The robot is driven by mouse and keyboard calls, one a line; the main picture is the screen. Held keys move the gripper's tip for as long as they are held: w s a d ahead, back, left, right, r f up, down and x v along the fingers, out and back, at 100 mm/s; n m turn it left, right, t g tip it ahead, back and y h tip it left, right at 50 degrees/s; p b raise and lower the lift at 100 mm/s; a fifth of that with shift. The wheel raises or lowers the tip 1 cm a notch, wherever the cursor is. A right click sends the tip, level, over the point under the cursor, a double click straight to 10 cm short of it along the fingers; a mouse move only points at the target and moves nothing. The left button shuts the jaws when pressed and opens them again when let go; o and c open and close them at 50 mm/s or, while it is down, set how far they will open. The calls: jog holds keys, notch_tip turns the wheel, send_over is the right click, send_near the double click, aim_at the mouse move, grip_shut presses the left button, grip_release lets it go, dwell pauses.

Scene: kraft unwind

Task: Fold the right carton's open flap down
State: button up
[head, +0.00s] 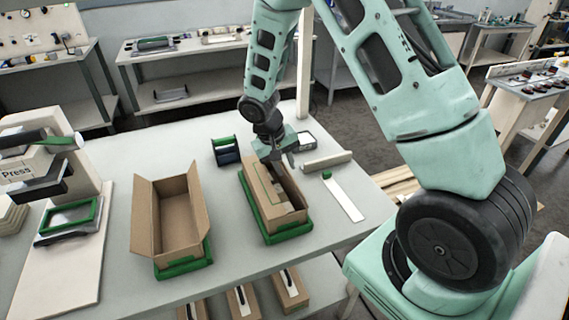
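The right carton (270,218) is brown cardboard and sits in a green tray (289,236) on the grey table. A brown panel, apparently its flap (259,187), slants along its left side, and part of the inside shows on the right. My gripper (279,164) points down at the carton's far end, close to the far edge of the carton. I cannot tell if it touches the cardboard. Its fingers are small and dark, and the gap between them is unclear.
A left carton (177,232) stands in its own green tray (184,268) with side flaps up. A dark blue and green holder (225,151) stands behind. A roll (327,161) and a white strip (343,199) lie to the right. A press (40,170) stands at left.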

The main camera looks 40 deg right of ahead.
jog(key=shift+f, duration=0.2)
grip_shut()
jog(key=shift+a+f+b, duration=0.1)
jog(key=shift+b, duration=0.25)
